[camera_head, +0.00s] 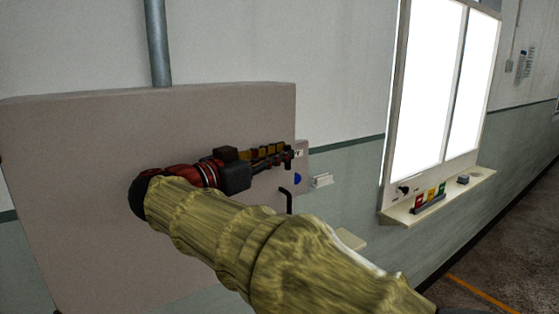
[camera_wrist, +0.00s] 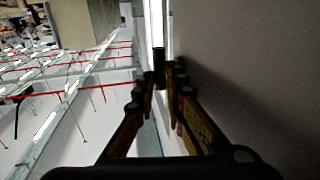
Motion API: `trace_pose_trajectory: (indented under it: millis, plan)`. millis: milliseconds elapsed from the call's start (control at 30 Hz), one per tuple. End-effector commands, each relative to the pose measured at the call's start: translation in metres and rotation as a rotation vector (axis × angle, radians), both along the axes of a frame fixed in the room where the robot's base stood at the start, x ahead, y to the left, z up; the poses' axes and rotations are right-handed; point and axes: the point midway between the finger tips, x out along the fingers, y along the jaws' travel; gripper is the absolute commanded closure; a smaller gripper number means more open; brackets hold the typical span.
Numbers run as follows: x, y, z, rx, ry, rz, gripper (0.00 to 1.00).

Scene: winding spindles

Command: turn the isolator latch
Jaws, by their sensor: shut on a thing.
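My gripper (camera_head: 280,156), with red and yellow fingers, reaches along the front of a large grey cabinet (camera_head: 70,190) to its right edge. In the wrist view the two fingers of my gripper (camera_wrist: 160,85) close from both sides on a small dark upright piece (camera_wrist: 159,66), which I take to be the isolator latch. In the head view my fingertips cover most of the latch, and its angle is hard to tell.
A bent black handle (camera_head: 287,194) and a blue button (camera_head: 297,179) are close to my fingertips. A pale bracket (camera_head: 322,181) is on the wall beyond. A window sill (camera_head: 440,197) with small coloured items is at right. A vertical pipe (camera_head: 157,45) rises above the cabinet.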

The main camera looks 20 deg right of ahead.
Motion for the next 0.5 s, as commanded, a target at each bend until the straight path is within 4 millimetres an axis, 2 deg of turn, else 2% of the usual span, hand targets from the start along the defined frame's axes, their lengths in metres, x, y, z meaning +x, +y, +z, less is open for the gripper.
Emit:
trace_pose_trajectory:
  millis: [300,333,433,500]
  plan:
    - [0.0005,0.0004,-0.0016,-0.001,0.003,0.0,1.0]
    - [0.0005,0.0004,-0.0016,-0.001,0.003,0.0,0.86]
    - [0.0004,0.0003,-0.0015,-0.001,0.003,0.0,0.81]
    - [0.0004,0.0002,-0.0012,-0.001,0.003,0.0,0.81]
